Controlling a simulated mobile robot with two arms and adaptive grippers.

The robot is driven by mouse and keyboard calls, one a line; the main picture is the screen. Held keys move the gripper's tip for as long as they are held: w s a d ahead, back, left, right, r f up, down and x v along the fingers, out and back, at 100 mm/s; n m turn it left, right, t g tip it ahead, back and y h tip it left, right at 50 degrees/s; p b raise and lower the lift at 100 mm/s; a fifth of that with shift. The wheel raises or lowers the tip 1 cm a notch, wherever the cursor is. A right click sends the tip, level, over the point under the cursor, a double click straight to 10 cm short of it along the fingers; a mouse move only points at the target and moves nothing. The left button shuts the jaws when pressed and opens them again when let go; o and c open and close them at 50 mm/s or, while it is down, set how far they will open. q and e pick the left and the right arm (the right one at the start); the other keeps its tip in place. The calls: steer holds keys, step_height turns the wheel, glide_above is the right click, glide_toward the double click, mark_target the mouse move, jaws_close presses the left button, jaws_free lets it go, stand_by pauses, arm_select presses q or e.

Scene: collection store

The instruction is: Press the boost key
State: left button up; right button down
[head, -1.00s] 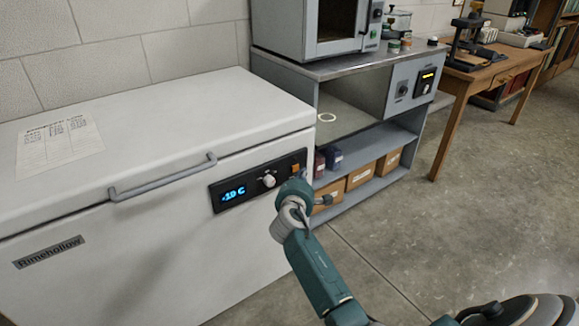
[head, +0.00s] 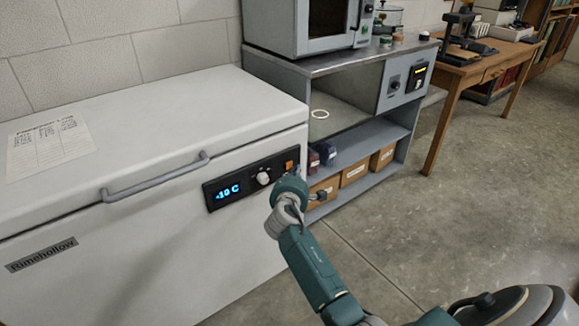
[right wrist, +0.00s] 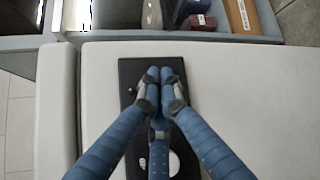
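The white chest freezer (head: 150,130) has a dark control panel (head: 236,194) on its front. The panel carries a blue display (head: 229,191) reading about -10 C, a pale round knob (head: 263,178) and an orange key (head: 289,165) at its right end. No label on the key is readable. My right gripper (head: 296,174) is at the panel's right end, close to the orange key. In the right wrist view its blue fingers (right wrist: 160,76) are together and empty over the dark panel (right wrist: 128,75). They hide the key there, so contact cannot be told. My left gripper is not in view.
A grey metal stand (head: 345,135) right of the freezer holds a microwave-like oven (head: 312,22) and cardboard boxes (head: 354,173). A handle (head: 155,180) sticks out of the freezer's front. A wooden table (head: 470,72) stands farther back. The floor (head: 450,200) at right is clear.

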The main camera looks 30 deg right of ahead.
steer(key=shift+w, duration=0.15)
stand_by(0.4)
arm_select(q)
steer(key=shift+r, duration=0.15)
arm_select(e)
steer(key=shift+w, duration=0.25)
steer(key=shift+w, duration=0.1)
